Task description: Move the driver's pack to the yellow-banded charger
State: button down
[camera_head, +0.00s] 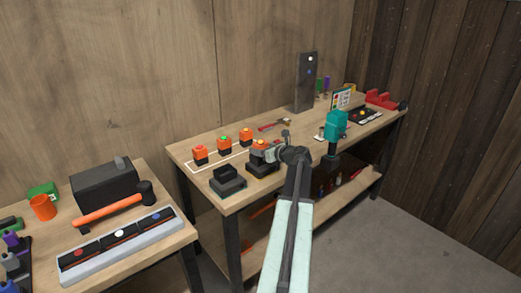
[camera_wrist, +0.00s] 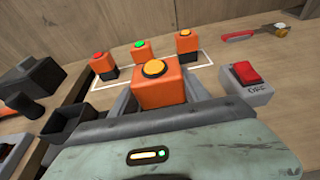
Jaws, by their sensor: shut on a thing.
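My gripper (camera_head: 268,149) is shut on an orange pack (camera_wrist: 160,92) with a round yellow-orange top, between its fingers in the wrist view. In the head view this pack (camera_head: 259,144) is over a dark charger (camera_head: 262,170); I cannot tell whether it is seated or just above. Another dark charger (camera_head: 228,184) stands empty to the left and also shows in the wrist view (camera_wrist: 72,132). No yellow band is clear on either. The teal driver (camera_head: 337,124) stands upright near the bench's front edge, right of my gripper.
Three orange packs, with red (camera_wrist: 103,65), green (camera_wrist: 140,51) and orange (camera_wrist: 185,42) tops, stand along a white outline behind. A grey box with a red switch (camera_wrist: 246,74) is close right of the held pack. A tall dark panel (camera_head: 303,80) stands at the back.

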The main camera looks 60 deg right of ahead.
jog(key=shift+f, duration=0.3)
jog(key=shift+c, duration=2.2)
grip_release()
jog(key=shift+r, duration=0.1)
jog(key=p+v, duration=0.2)
jog(key=v, duration=0.5)
jog(key=shift+s, duration=0.4)
jog(key=shift+s+a, duration=0.1)
